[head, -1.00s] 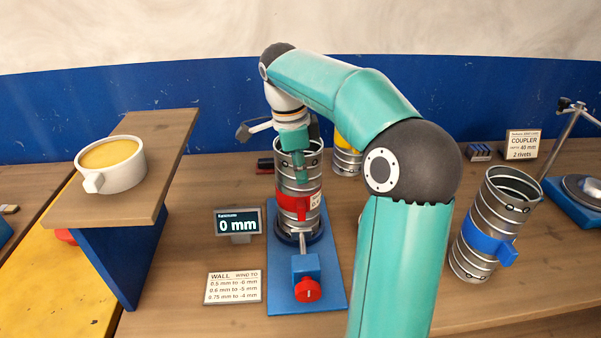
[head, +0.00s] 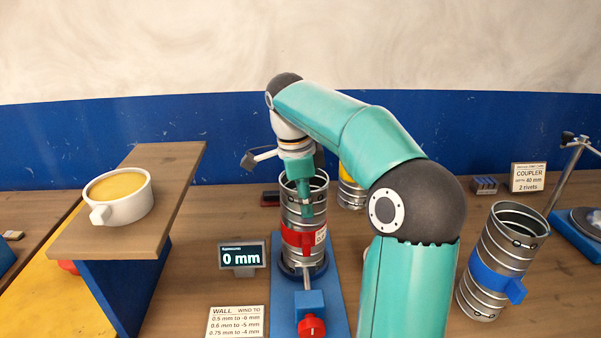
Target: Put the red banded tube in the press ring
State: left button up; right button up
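The red banded tube (head: 301,239) is a ribbed metal cylinder with a red band and a small white label. It stands upright on the blue press stand, in or over the dark press ring (head: 289,271) at its foot; I cannot tell how deep it is seated. My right gripper (head: 304,205) points down at the tube's top rim, with a teal finger in front of the wall. Its other finger is hidden, so its closure is unclear. My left gripper is not in view.
A display (head: 242,257) reads 0 mm, left of the stand with its red knob (head: 311,327). A blue banded tube (head: 497,262) leans at right, and a yellow banded tube (head: 351,188) stands behind. A cup (head: 121,204) sits on a raised shelf at left.

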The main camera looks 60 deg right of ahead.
notch_tip(320, 180, up, 10)
jog(key=w+a+p, duration=0.1)
jog(key=p, duration=0.1)
jog(key=shift+w+r, duration=0.15)
jog(key=shift+r, duration=0.1)
dwell(0.3)
